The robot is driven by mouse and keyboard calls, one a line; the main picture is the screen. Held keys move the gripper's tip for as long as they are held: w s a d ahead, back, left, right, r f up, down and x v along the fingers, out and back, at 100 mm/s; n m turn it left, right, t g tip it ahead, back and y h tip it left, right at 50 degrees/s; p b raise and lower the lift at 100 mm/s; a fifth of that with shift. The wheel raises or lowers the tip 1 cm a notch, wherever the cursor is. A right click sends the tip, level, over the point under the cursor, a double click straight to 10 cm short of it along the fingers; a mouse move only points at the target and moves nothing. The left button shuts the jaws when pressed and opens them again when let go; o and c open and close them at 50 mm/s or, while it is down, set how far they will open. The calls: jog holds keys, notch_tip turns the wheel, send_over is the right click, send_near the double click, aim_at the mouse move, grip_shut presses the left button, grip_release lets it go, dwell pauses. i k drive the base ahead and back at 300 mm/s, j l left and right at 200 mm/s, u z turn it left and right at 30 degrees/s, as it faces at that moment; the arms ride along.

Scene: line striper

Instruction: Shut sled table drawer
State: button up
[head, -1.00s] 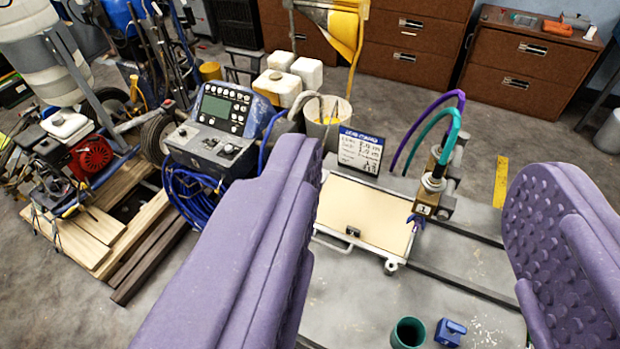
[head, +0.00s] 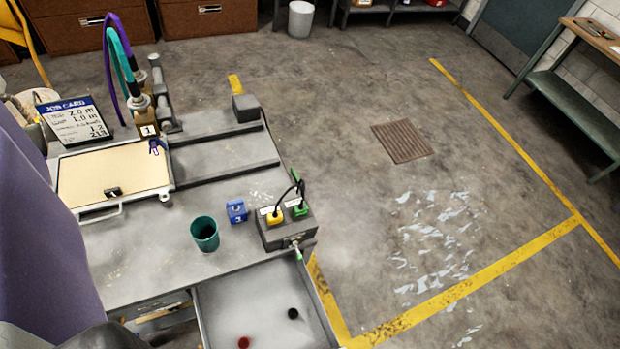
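The grey sled table (head: 160,260) fills the left half of the head view. Its drawer (head: 262,312) is pulled out at the near side and shows at the bottom edge, partly cut off. A red round thing and a black round thing lie in it. A second, narrow opening with something wooden inside shows under the tabletop, left of the drawer. Part of my purple gripper (head: 45,245) shows at the left edge, left of the drawer and apart from it. Its other finger is not seen, so its opening is unclear.
On the tabletop are a teal cup (head: 204,234), a blue block (head: 236,211), a control box (head: 287,230) with yellow and green plugs, a cream panel (head: 110,180) and a job card (head: 75,122). Open floor with yellow lines (head: 470,290) and a grate (head: 401,142) lies to the right.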

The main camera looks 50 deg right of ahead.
aim_at(254, 304)
jog(key=k+l, duration=0.15)
jog(key=k, duration=0.35)
jog(key=k+l, duration=0.1)
jog(key=k, duration=0.45)
jog(key=k+l, duration=0.15)
jog(key=k, duration=0.35)
